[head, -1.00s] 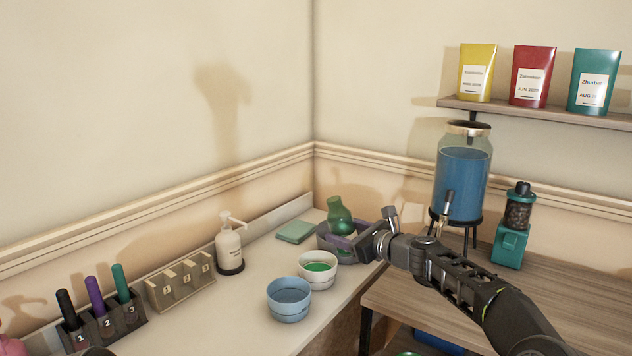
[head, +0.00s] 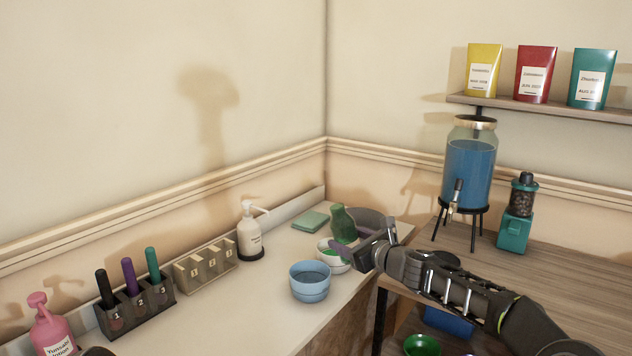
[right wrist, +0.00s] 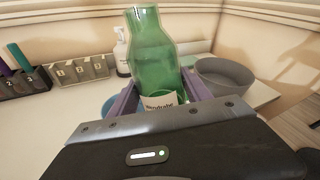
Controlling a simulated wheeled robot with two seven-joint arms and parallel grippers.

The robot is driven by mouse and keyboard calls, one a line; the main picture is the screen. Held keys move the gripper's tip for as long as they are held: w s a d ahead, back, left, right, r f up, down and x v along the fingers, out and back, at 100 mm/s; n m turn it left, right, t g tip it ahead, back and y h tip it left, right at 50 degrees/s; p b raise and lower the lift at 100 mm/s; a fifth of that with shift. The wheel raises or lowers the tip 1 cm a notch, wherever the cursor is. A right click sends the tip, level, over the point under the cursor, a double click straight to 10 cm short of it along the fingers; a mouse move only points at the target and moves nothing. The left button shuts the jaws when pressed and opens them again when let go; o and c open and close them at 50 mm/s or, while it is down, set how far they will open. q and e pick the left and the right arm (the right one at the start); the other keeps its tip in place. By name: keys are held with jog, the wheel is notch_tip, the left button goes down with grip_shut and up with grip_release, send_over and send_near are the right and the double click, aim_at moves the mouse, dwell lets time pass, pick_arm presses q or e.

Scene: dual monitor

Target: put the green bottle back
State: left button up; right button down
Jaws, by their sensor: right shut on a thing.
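The green bottle (head: 343,225) is held upright, slightly tilted, over the counter near its far right end. It also shows in the right wrist view (right wrist: 152,55), with a white label low on it, partly hidden. My right gripper (head: 357,250) is shut on the bottle; its purple fingers lie along both sides of it in the wrist view. In the head view the bottle stands between a white bowl (head: 327,258) with green contents and a grey bowl (head: 378,224). I cannot tell whether its base touches anything.
A blue bowl (head: 310,283) stands in front. A white pump bottle (head: 250,240), a tan numbered rack (head: 206,266), a dark pen holder (head: 136,306) and a pink bottle (head: 52,332) line the wall. A blue drink dispenser (head: 468,175) stands on the wooden table. The counter's front is clear.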

jog(key=shift+s+d+f+m+t+h+b, duration=0.1)
jog(key=shift+s+d+f+m+h, duration=0.1)
jog(key=shift+f, duration=0.25)
jog(key=shift+s+d+f+m+t+h+b, duration=0.1)
jog(key=shift+s+d+f+m+h, duration=0.1)
jog(key=shift+f, duration=0.3)
jog(key=shift+s+d+f+m+t+h+b, duration=0.1)
jog(key=shift+f+m+h, duration=0.1)
jog(key=shift+f, duration=0.25)
jog(key=s+d+f+m+t+h+b, duration=0.1)
jog(key=s+d+f+m+h+b, duration=0.35)
jog(key=s, duration=0.65)
jog(key=s+d+f+m+h+b, duration=0.1)
jog(key=s+d+f+m+h, duration=0.45)
jog(key=s, duration=0.55)
notch_tip(320, 180, up, 10)
jog(key=w+d+n+y+p, duration=0.1)
jog(key=n+y+p, duration=0.2)
jog(key=p, duration=1.6)
jog(key=shift+n+t, duration=0.3)
jog(key=shift+n, duration=0.6)
jog(key=shift+r, duration=0.15)
